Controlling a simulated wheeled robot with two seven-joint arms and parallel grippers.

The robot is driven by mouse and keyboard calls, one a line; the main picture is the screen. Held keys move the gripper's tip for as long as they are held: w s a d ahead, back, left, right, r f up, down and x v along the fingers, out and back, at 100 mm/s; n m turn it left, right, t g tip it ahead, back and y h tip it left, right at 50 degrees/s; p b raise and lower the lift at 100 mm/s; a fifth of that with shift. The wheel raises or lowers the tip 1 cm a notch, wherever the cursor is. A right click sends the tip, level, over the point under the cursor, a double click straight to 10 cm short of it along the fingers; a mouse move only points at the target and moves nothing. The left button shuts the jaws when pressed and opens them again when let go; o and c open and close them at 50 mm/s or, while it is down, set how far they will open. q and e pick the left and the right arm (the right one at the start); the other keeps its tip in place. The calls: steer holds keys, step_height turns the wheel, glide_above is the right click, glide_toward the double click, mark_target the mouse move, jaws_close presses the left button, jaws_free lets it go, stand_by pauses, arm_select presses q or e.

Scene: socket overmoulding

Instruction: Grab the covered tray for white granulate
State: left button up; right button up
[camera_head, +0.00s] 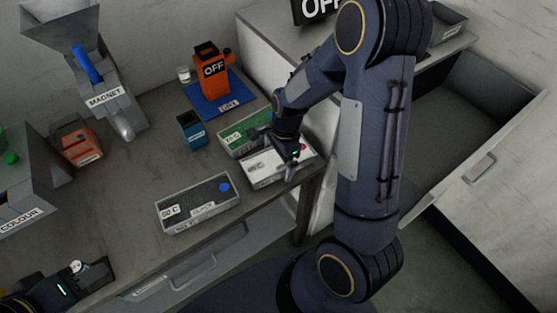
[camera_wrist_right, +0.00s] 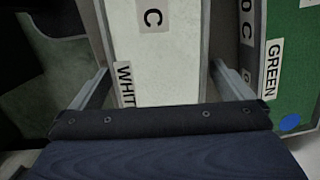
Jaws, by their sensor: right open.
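The covered tray for white granulate (camera_head: 258,173) has a flat white top and sits on the table near its right front edge. In the right wrist view the white tray (camera_wrist_right: 178,60) shows parts of its labels, "WHIT" and "C". My right gripper (camera_head: 288,160) is over this tray. In the right wrist view my right gripper (camera_wrist_right: 162,85) is open, one finger on each side of the white tray, the right one in the gap beside the green tray. Whether the fingers touch the tray cannot be told. My left gripper (camera_head: 90,272) is low at the left; its jaws are unclear.
A green tray (camera_head: 233,140) stands right behind the white one; it also shows in the wrist view (camera_wrist_right: 290,85). A dark-topped tray (camera_head: 197,190) lies to the left. Behind are a blue box (camera_head: 192,130) and an orange device (camera_head: 208,75). An open drawer (camera_head: 480,90) is at right.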

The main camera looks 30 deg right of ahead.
steer(key=shift+f, duration=0.1)
steer(key=c, duration=1.2)
steer(key=shift+c, duration=0.8)
